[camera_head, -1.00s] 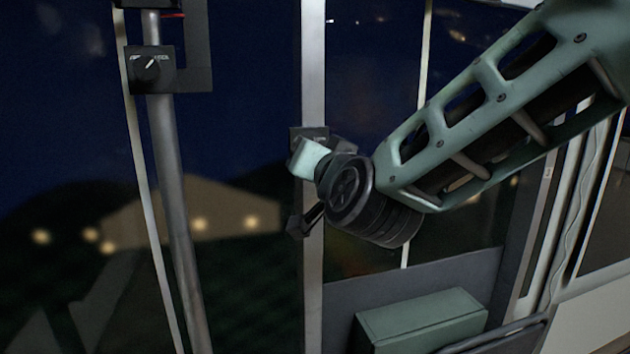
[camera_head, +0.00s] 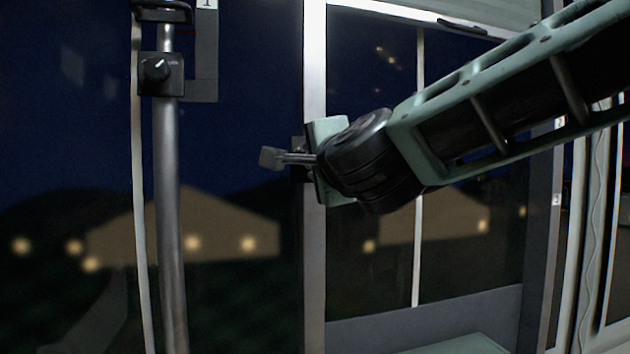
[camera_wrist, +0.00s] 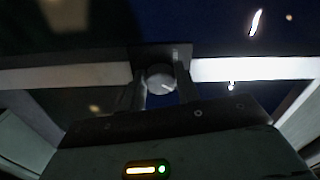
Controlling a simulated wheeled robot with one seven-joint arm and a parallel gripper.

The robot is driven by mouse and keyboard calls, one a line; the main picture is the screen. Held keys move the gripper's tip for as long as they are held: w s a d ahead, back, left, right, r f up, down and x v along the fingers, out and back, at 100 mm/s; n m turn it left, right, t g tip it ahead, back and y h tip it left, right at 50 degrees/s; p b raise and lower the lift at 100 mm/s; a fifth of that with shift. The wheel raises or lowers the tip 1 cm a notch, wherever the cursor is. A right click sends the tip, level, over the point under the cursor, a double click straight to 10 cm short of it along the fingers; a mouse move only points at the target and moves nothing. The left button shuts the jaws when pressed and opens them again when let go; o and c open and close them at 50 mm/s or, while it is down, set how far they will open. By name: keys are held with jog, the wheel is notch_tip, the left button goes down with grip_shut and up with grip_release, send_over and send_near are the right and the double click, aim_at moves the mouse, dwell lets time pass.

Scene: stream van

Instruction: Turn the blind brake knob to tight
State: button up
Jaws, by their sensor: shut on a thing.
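A round grey knob (camera_wrist: 161,77) on a dark plate on the light window post shows in the wrist view, with a pale pointer line slanting to its lower right. My gripper (camera_wrist: 161,88) has one finger on each side of it and is shut on it. In the head view my gripper (camera_head: 302,159) is at the post, and its pale green body and black wrist hide the knob. A second black knob (camera_head: 155,69) with a white pointer sits in a box on the grey pole at left. Its lettering is too small to read.
The light window post (camera_head: 314,265) runs upright behind my gripper. A grey pole (camera_head: 169,220) stands to the left, with dark glass between. A grey paddle-shaped piece (camera_head: 271,157) juts left at the post; I cannot tell what it belongs to. A green box (camera_head: 463,345) is at bottom.

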jog(key=shift+m+b, duration=0.75)
jog(key=shift+m, duration=0.35)
jog(key=o, duration=1)
jog(key=shift+s+d, duration=0.1)
